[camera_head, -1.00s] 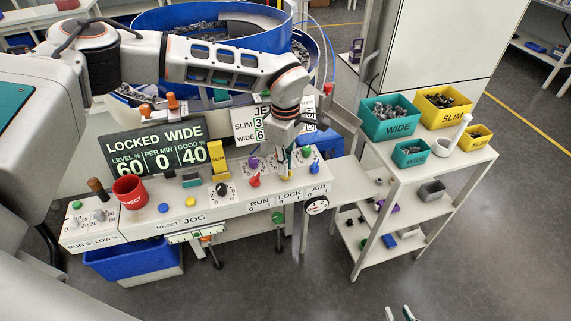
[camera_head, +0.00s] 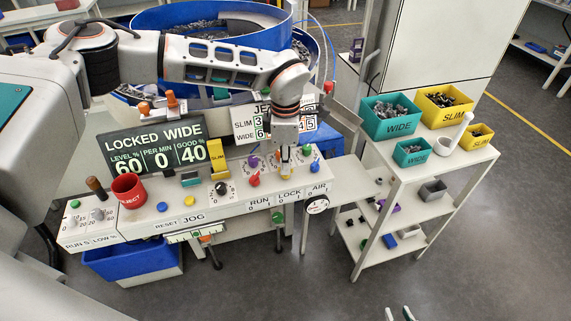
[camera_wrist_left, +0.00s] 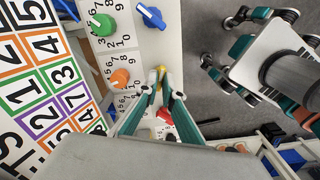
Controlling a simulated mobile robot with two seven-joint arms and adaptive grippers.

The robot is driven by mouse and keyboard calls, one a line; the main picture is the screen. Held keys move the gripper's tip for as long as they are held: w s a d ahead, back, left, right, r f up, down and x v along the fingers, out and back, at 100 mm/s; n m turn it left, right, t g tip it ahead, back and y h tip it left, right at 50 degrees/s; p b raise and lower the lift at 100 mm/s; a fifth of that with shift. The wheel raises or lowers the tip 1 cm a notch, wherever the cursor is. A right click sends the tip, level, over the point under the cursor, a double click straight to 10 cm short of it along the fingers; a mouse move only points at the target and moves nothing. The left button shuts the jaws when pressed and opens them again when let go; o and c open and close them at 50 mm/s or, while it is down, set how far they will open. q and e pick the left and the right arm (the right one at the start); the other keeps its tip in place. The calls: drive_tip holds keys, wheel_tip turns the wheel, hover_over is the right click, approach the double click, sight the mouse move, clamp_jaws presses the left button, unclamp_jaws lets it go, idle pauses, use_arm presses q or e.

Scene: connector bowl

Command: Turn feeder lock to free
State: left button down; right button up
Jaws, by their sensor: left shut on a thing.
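The feeder panel (camera_head: 225,201) carries a row of coloured knobs, with RUN, LOCK and AIR printed at its right front. My left gripper (camera_wrist_left: 161,76) points down at the panel by the LOCK label (camera_head: 289,194). In the left wrist view its fingers are closed around a small yellow knob (camera_wrist_left: 164,114). The gripper mostly hides this knob in the head view, and its exact angle cannot be told. The display (camera_head: 157,150) reads LOCKED WIDE. My right gripper (camera_head: 399,314) shows only its fingertips at the bottom edge, apart and empty.
A red knob (camera_head: 254,180) and a blue knob (camera_head: 315,166) flank the held knob; an orange knob (camera_wrist_left: 120,77) is close behind. A red cup (camera_head: 129,190) stands at the panel's left. A shelf (camera_head: 445,172) with teal and yellow bins stands at the right.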

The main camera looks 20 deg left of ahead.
use_arm(q)
drive_tip(key=n+b, duration=0.1)
drive_tip(key=n, duration=0.5)
drive_tip(key=shift+n, duration=0.3)
drive_tip(key=n, duration=0.3)
drive_tip(key=shift+n, duration=1.6)
drive_tip(key=c, duration=2.2)
unclamp_jaws()
drive_tip(key=shift+r, duration=0.1)
wheel_tip(320, 180, up, 12)
drive_tip(key=shift+f, duration=0.1)
